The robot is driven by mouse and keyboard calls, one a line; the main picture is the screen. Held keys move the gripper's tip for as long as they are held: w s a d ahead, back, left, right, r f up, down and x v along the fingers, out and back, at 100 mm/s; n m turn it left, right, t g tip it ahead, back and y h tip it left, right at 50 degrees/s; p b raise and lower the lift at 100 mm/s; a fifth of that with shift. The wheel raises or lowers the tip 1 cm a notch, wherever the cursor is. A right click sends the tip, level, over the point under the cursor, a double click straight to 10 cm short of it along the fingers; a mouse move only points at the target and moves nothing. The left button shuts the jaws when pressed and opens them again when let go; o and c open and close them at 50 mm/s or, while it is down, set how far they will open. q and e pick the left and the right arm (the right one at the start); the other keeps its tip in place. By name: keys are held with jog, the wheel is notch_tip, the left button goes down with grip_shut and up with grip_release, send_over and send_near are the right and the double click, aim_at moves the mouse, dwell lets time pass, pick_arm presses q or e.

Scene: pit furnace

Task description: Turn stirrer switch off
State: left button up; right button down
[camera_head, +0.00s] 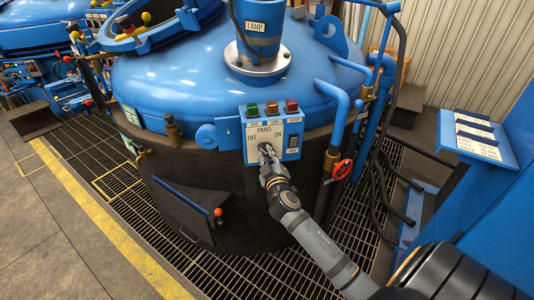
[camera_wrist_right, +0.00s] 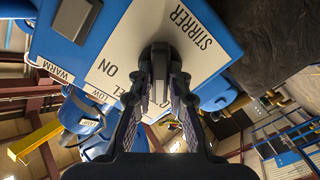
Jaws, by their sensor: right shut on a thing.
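The control panel (camera_head: 291,126) is a white plate on a blue box, fixed to the side of the vessel, with PANEL, OFF and ON lettering. In the right wrist view the panel (camera_wrist_right: 125,45) shows the words STIRRER and ON close up. The dark stirrer switch (camera_wrist_right: 159,53) stands out from the plate there. My right gripper (camera_head: 266,150) is at the lower middle of the panel. In the wrist view its fingers (camera_wrist_right: 158,88) are shut on the switch, one on each side. The fingers hide the switch in the head view. My left gripper is not in view.
Green, amber and red lamps (camera_head: 272,108) line the panel's top. A small LAMP switch box (camera_head: 293,143) sits at its right. A red valve wheel (camera_head: 342,169) and blue pipes (camera_head: 341,105) stand right of the panel. A dark hatch (camera_head: 187,209) is at lower left.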

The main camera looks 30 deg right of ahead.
jog(key=shift+n, duration=0.7)
jog(key=c, duration=1.3)
grip_release()
jog(key=v, duration=1.2)
jog(key=shift+s, duration=0.1)
jog(key=shift+f, duration=0.1)
